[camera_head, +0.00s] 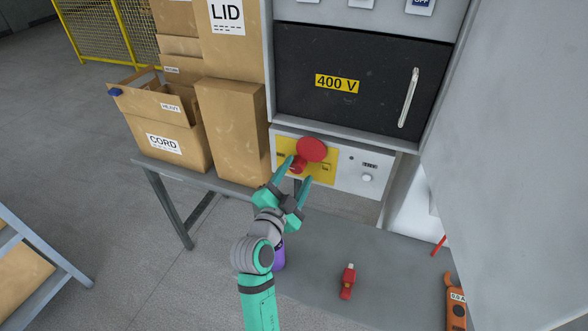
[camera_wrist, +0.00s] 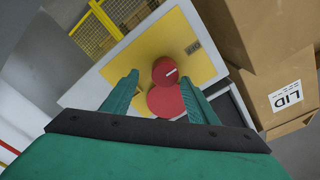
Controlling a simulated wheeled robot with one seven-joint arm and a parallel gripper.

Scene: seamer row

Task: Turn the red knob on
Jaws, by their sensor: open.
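A black 400 V door (camera_head: 355,85) with a light handle is above the panel. Cardboard boxes (camera_head: 232,135) stand close on the left. A small white knob (camera_head: 367,178) is right of the yellow plate. A red tool (camera_head: 347,282) and an orange meter (camera_head: 455,305) are below.

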